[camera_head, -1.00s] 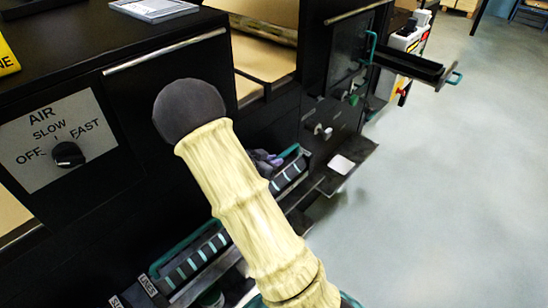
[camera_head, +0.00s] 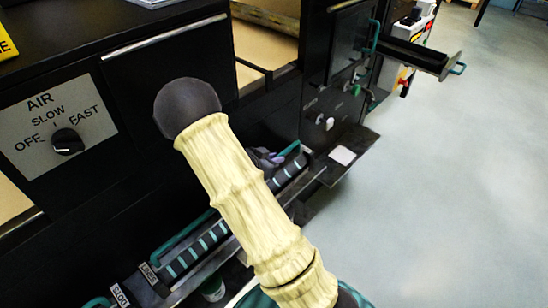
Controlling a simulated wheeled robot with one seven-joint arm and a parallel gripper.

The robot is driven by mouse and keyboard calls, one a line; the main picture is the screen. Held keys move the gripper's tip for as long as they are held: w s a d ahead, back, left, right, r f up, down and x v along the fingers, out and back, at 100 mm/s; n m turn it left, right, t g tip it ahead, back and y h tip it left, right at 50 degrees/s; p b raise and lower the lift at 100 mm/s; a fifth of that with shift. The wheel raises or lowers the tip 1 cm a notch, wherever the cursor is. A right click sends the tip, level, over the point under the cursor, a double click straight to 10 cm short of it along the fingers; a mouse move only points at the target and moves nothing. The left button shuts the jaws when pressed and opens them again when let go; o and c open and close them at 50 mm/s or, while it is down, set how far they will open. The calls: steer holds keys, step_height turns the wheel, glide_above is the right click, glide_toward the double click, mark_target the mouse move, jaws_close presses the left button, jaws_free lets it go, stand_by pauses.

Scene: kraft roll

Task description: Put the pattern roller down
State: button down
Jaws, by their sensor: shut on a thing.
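The pattern roller (camera_head: 196,252) is dark with pale teal stripes and a teal handle bar. It lies slanted along the low front of the black machine, its left end beside the LINES label (camera_head: 149,273). My cream arm link with its dark round joint crosses in front and hides its middle. My gripper (camera_head: 267,158) shows only as a small grey-purple part behind my arm, at the right part of the roller's handle. It is shut on the roller; the fingertips are not clear. I cannot tell whether the roller rests fully on its support.
A DOTS label (camera_head: 120,294) and a teal handle (camera_head: 96,302) lie at bottom left. The air dial (camera_head: 68,142) is on the machine front at left. A dark shelf with a white square (camera_head: 342,155) juts out at right. The grey floor (camera_head: 450,200) is clear.

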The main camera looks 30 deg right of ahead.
steer(key=c, duration=1.4)
jaws_free()
steer(key=shift+r, duration=0.1)
steer(key=shift+a+r, duration=0.1)
steer(key=shift+a, duration=0.1)
steer(key=p+v, duration=0.1)
steer(key=v, duration=1)
steer(key=shift+s+a+p, duration=0.2)
steer(key=shift+a+p, duration=0.05)
steer(key=shift+p, duration=0.05)
